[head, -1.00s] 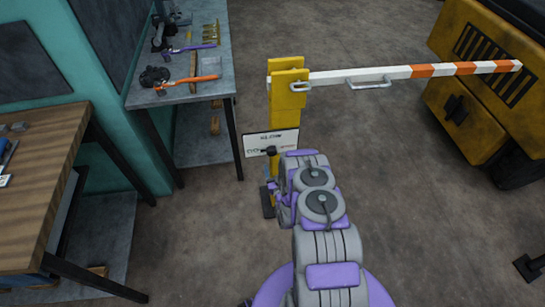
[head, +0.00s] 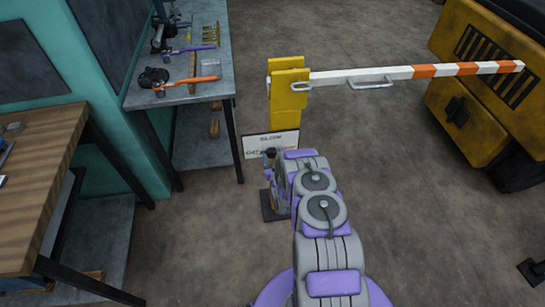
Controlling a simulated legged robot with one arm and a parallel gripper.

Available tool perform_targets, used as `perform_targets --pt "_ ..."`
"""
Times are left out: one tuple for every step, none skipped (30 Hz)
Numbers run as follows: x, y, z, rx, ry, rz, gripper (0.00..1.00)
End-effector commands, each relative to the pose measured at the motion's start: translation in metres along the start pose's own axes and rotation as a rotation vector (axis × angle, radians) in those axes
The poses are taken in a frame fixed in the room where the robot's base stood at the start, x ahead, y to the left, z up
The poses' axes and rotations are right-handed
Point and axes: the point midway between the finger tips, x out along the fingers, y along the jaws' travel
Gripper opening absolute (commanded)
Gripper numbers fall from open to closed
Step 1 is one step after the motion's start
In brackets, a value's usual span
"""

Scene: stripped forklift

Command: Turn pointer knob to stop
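The yellow post (head: 289,95) of the barrier carries a white label plate (head: 262,140) with dark lettering. A small dark knob (head: 271,151) shows at the plate's lower edge, partly covered by my arm and gripper. Its pointing direction is too small to tell. My gripper (head: 268,160) is just below and in front of the knob, at the left side of my arm's end. I cannot tell whether it touches the knob, and its fingers are too small and hidden to show open or shut.
A red-and-white barrier arm (head: 420,72) with a metal handle (head: 370,83) reaches right from the post. A yellow forklift body (head: 470,110) stands at the right. A grey tool bench (head: 195,90) and a wooden bench (head: 40,170) stand left. The floor between is clear.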

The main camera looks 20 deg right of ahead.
Motion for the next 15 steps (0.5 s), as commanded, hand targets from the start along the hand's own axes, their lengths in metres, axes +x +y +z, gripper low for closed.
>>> perform_targets --pt "-0.0001 0.0 0.0 0.0 0.0 0.0 0.56" --pt "-0.0001 0.0 0.0 0.0 0.0 0.0 0.54" --pt "-0.0001 -0.0001 0.0001 0.0 0.0 0.0 0.5" --pt "-0.0001 -0.0001 0.0001 0.0 0.0 0.0 0.47" --pt "-0.0001 0.0 0.0001 0.0 0.0 0.0 0.44" --pt "-0.0001 0.0 0.0001 0.0 0.0 0.0 0.4" --pt "-0.0001 0.0 0.0001 0.0 0.0 0.0 0.37" --pt "-0.0002 -0.0001 0.0001 0.0 0.0 0.0 0.34" --pt "-0.0002 -0.0001 0.0001 0.0 0.0 0.0 0.31" --pt "-0.0002 -0.0001 0.0001 0.0 0.0 0.0 0.28" --pt "-0.0002 -0.0001 0.0001 0.0 0.0 0.0 0.25" --pt "-0.0002 -0.0001 0.0001 0.0 0.0 0.0 0.21" --pt "-0.0002 -0.0001 0.0001 0.0 0.0 0.0 0.2" --pt "-0.0002 -0.0001 0.0001 0.0 0.0 0.0 0.2" --pt "-0.0002 -0.0001 0.0001 0.001 0.0 0.0 0.2"
